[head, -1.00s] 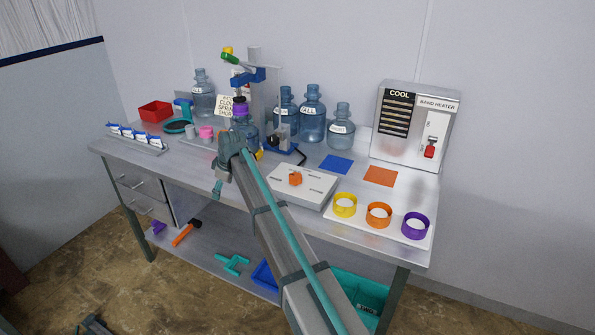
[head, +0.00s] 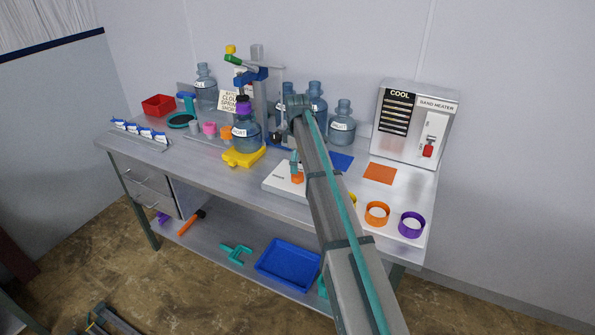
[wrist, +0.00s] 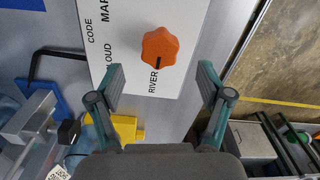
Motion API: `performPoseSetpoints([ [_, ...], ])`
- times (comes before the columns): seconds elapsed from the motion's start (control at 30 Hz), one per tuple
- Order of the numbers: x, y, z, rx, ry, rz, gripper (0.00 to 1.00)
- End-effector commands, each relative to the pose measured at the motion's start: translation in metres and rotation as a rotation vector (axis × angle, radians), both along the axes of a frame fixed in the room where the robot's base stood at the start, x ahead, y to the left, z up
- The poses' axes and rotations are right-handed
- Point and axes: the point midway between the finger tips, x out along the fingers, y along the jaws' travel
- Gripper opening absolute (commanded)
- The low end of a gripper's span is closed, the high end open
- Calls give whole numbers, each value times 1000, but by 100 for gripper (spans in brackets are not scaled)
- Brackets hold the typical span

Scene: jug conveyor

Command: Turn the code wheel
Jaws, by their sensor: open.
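The code wheel is an orange lobed knob (wrist: 159,46) on a white plate (wrist: 125,60) printed with words. Its dark pointer mark faces the word RIVER. CODE and parts of other words also show; some lettering is cut off. In the head view the knob (head: 297,178) sits on the plate (head: 275,181), partly hidden by my arm. My gripper (wrist: 162,85) is open and empty. In the wrist view its fingertips lie to either side and slightly below the knob, not around it. In the head view my gripper (head: 295,163) is just above the knob.
A jug with a purple neck (head: 246,130) stands on a yellow base (head: 243,157) to the left, by the press (head: 257,90). Orange (head: 377,212) and purple (head: 412,224) rings lie to the right. A heater box (head: 415,120) stands at the back right.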

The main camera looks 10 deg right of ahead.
Motion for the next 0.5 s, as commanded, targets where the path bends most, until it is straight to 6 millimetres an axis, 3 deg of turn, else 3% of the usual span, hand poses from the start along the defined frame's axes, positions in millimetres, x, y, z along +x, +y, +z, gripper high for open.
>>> performPoseSetpoints([
  [0.3,0,0,-42,0,1,0,78],
  [0.5,0,0,-50,1,0,0,78],
])
